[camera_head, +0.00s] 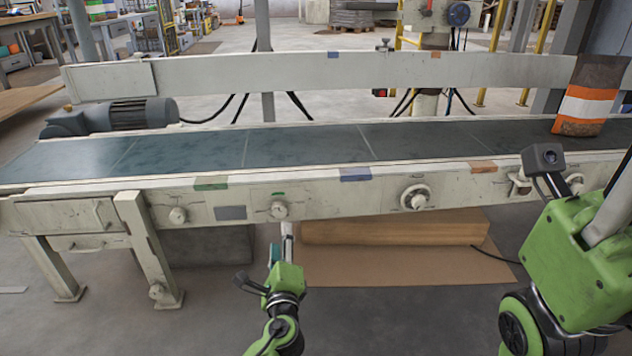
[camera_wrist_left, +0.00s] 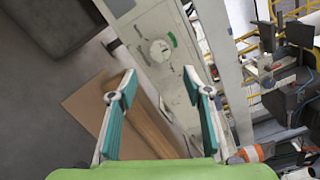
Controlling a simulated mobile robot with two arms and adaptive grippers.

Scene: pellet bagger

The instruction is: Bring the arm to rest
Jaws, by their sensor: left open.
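My left gripper (camera_head: 283,235) is in front of the conveyor's near side rail, low in the middle of the head view. In the left wrist view its two teal-padded fingers (camera_wrist_left: 160,76) are apart with nothing between them. Its tips point toward the rail, below a round knob. My right arm's green wrist (camera_head: 575,255) stands large at the right edge of the head view. The finger ends there are cut off or hidden, so their opening does not show.
The conveyor (camera_head: 300,148) runs across the view with a dark belt. An orange, white and brown bag (camera_head: 588,100) stands on its right end. A brown box (camera_head: 395,230) lies on cardboard (camera_head: 400,272) under the conveyor. A grey motor (camera_head: 110,115) sits behind the belt. Floor is clear at front left.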

